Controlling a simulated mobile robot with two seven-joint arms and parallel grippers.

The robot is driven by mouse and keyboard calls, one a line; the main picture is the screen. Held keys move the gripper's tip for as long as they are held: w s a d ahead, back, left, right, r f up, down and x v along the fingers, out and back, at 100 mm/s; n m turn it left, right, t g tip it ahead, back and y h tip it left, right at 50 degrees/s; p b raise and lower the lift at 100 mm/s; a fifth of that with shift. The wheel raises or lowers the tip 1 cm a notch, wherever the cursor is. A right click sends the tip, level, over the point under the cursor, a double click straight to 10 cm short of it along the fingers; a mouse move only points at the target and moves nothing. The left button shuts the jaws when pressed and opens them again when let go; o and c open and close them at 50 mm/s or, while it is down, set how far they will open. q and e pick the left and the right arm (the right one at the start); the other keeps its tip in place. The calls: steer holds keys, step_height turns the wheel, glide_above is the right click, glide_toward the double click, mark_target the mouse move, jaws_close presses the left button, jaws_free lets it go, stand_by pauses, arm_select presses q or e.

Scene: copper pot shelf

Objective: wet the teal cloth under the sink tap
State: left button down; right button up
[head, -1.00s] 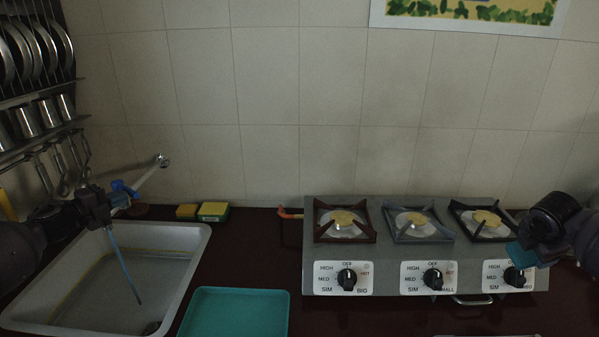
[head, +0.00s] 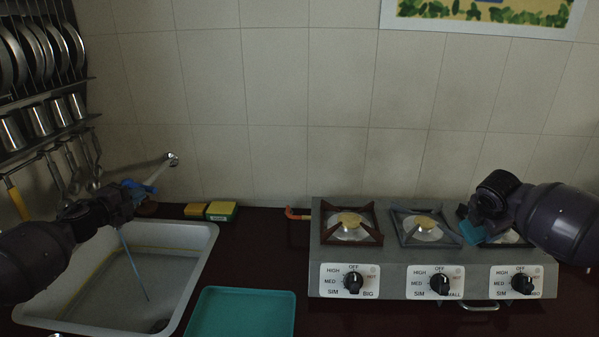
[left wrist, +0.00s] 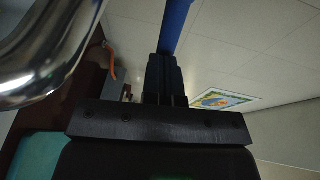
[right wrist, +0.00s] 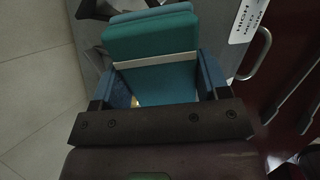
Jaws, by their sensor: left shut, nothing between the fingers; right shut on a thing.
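The teal cloth (head: 474,232) is a small folded pad held above the right-hand burner of the stove. My right gripper (head: 477,222) is shut on it. In the right wrist view the cloth (right wrist: 150,40) sits between the two blue fingers, with a pale stripe across it. The sink tap (head: 160,170) sticks out from the wall at the left. A thin blue stream of water (head: 133,265) falls into the sink (head: 205,245). My left gripper (head: 132,190) is shut and empty beside the tap. In the left wrist view the chrome tap (left wrist: 45,50) is close, left of the blue finger.
The three-burner stove (head: 390,265) lies to the right. A teal tray (head: 240,315) stands between sink and stove. Yellow sponges (head: 221,211) lie by the wall behind the sink. A rack of plates and cups (head: 45,110) hangs at left. Dark counter is bare between tray and stove.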

arm_select(q)
steer(key=shift+w+d, duration=0.65)
steer(key=shift+d, duration=0.05)
arm_select(e)
steer(key=shift+r, duration=0.1)
arm_select(q)
steer(key=shift+r, duration=0.1)
